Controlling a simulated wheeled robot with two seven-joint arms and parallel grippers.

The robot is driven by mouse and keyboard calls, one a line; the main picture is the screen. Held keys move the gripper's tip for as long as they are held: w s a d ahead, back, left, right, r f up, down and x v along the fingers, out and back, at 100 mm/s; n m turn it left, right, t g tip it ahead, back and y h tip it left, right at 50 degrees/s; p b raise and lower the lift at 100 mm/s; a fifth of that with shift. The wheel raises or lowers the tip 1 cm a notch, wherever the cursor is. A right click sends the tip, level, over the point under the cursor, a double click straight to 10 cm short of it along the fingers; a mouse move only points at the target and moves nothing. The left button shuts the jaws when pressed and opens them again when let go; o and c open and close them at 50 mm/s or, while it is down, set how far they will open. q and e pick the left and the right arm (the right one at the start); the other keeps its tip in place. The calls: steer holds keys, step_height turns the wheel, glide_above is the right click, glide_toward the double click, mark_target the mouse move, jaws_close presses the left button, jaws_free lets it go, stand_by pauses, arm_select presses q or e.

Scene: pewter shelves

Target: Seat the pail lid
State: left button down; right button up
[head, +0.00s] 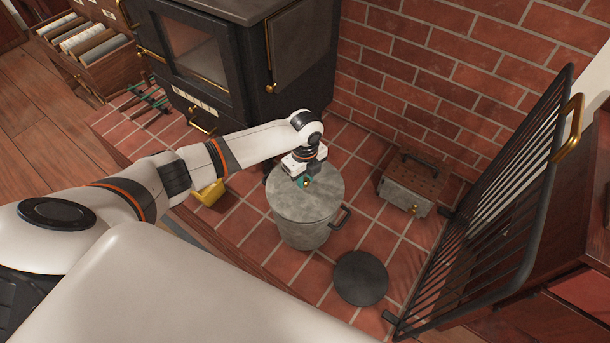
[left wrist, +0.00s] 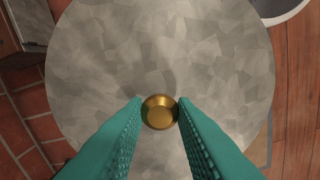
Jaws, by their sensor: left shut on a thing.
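The grey metal pail (head: 303,237) stands upright on the red tiles, with a dark handle on its right side. The round grey lid (head: 322,196) covers the pail's top; I cannot tell whether it rests fully on the rim. My left gripper (head: 304,183) is over the lid, shut on its knob. In the left wrist view, the teal fingers of the left gripper (left wrist: 159,108) are on either side of the brass knob (left wrist: 160,113), with the mottled lid (left wrist: 160,50) filling the middle. The pail's rim is hidden under the lid. My right gripper is not in view.
A black stove (head: 205,70) stands behind on the left. A grey metal box (head: 405,190) is right of the pail, and a dark round disc (head: 361,278) lies in front of it. A black barred screen (head: 495,200) stands at right. A yellow object (head: 208,193) is left.

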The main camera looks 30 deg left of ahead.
arm_select(q)
steer(key=shift+p, duration=0.3)
stand_by(0.6)
steer(key=shift+f, duration=0.45)
stand_by(0.6)
steer(key=shift+f, duration=0.1)
stand_by(0.6)
steer(key=c, duration=1.1)
jaws_free()
steer(key=shift+r+p, duration=3.55)
steer(key=shift+p, duration=0.1)
